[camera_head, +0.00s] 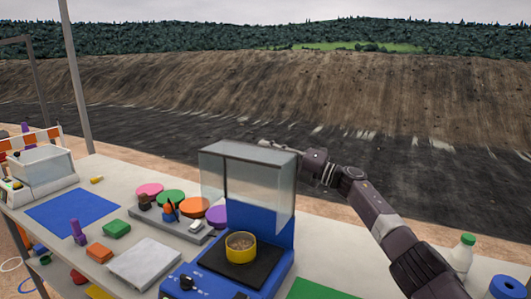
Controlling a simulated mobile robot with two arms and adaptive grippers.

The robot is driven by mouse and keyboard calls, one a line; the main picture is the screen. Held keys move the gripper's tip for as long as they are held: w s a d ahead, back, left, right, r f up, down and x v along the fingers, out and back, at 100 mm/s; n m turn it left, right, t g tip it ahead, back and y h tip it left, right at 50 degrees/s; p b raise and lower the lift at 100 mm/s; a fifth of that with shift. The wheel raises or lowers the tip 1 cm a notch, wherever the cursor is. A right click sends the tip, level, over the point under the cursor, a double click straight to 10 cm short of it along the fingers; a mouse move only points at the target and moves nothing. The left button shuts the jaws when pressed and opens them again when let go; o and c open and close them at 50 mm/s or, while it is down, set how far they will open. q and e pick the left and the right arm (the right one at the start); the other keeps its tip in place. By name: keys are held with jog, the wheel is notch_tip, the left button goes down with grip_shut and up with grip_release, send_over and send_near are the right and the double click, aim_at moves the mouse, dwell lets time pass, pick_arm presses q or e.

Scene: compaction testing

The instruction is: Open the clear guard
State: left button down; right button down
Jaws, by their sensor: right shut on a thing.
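The clear guard (247,178) is a see-through box with a pale frame on a blue machine (200,283). It stands high at the back of the machine, and the yellow cup (241,253) on the black plate (264,262) shows below it, uncovered at the front. My right arm comes in from the right, and my right gripper (272,145) is at the guard's top far edge, shut on the guard. The fingertips are small and partly hidden behind that edge. My left gripper is out of view.
Left of the machine are a grey tray (152,224) with small items, coloured discs, a pale slab (146,262) and a blue mat (72,212). A white bottle (462,256) and a blue roll (506,287) stand at the right.

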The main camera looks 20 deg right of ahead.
jog(key=shift+w+d+f+m, duration=0.1)
jog(key=shift+w+d+m, duration=0.1)
jog(key=shift+d+m, duration=0.1)
jog(key=c, duration=1.7)
grip_release()
jog(key=v, duration=1.2)
jog(key=shift+s, duration=0.15)
